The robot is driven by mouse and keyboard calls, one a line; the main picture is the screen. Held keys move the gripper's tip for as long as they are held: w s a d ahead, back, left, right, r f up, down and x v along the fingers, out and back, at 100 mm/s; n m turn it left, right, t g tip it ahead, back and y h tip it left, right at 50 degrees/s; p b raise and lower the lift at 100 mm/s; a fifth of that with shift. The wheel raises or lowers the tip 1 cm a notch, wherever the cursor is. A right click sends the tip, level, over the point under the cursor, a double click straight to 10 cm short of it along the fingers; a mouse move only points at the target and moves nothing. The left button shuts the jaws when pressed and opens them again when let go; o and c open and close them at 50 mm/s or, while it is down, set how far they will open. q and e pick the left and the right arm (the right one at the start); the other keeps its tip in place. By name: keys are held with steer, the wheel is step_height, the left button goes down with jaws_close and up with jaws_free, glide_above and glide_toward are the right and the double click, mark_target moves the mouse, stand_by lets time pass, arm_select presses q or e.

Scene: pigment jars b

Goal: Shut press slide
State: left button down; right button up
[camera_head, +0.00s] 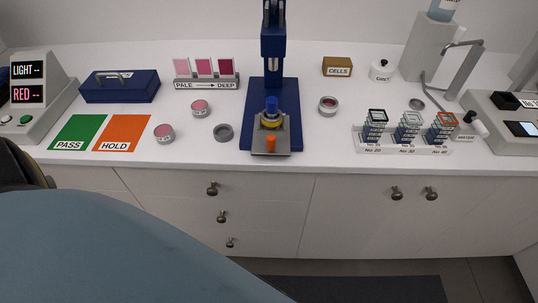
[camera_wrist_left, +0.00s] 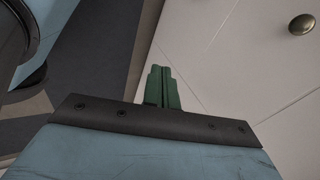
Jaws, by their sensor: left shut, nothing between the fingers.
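The blue press (camera_head: 272,60) stands at the middle of the counter. Its grey slide (camera_head: 259,141) with an orange knob (camera_head: 270,142) lies at the front of the press base, near the counter's front edge. A yellow ring with a blue piece above it sits at the slide. I cannot tell exactly how far out the slide is. In the left wrist view, my left gripper (camera_wrist_left: 162,72) has its green fingers together and empty, apart from the pale cabinet front. The head view does not show its fingers. My right gripper is in neither view.
Pink-filled jars (camera_head: 164,133) and a grey empty jar (camera_head: 223,133) stand left of the press. One jar (camera_head: 328,106) and a rack of sample blocks (camera_head: 400,147) stand right. Cabinet knobs (camera_head: 212,188) stick out below the counter.

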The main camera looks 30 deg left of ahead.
arm_select(q)
steer(key=w+d+r+m+t+y, duration=0.2)
steer(key=w+r+t, duration=0.2)
steer(key=w+r, duration=0.5)
steer(key=n+t+y, duration=0.1)
steer(key=t+y, duration=0.4)
steer(key=t, duration=0.1)
glide_toward(272, 144)
steer(key=shift+y, duration=0.4)
steer(key=p+x, duration=0.2)
steer(key=x, duration=0.3)
steer(key=shift+w+f, duration=0.15)
steer(key=shift+w, duration=0.25)
steer(key=shift+w+a, duration=0.35)
steer(key=shift+w, duration=0.15)
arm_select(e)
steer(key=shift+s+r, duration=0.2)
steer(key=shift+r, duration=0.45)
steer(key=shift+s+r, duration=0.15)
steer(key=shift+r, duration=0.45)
